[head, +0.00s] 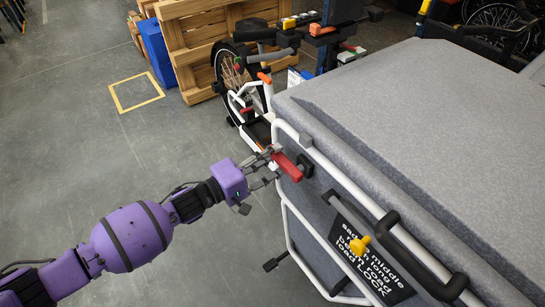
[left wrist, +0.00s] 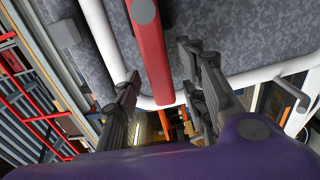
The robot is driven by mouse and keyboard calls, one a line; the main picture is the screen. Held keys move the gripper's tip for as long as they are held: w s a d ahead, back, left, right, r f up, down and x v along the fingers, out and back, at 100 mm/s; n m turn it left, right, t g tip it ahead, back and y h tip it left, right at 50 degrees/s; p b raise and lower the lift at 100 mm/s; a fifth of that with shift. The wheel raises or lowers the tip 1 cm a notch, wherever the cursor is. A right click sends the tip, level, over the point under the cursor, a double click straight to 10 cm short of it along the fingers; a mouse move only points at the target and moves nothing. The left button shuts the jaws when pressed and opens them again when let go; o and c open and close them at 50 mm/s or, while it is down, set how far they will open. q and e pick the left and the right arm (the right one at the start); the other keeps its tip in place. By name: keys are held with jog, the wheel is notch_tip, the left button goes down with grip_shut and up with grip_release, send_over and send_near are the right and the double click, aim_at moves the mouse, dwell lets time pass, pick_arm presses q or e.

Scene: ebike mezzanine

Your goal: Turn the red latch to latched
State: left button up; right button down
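The red latch (head: 288,167) is a bar on the side of the grey cargo box, near its far corner. It has a dark pivot mount (head: 306,166) at its right end. In the left wrist view the red latch (left wrist: 151,50) runs from the top edge down between my fingers. My left gripper (head: 272,168) is at the free end of the latch, with its fingers apart on either side of it. In the left wrist view my left gripper (left wrist: 160,82) is open, with visible gaps to the latch. My right gripper is not in view.
The grey cargo box (head: 420,90) fills the right side, with a white tube frame (head: 340,178) along it. A yellow knob (head: 360,244) and black handle (head: 420,260) are nearer. A bike wheel (head: 228,66) and wooden crate (head: 190,45) stand behind. Floor at left is clear.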

pick_arm(q)
jog(key=shift+w, duration=0.15)
grip_shut()
dwell(0.4)
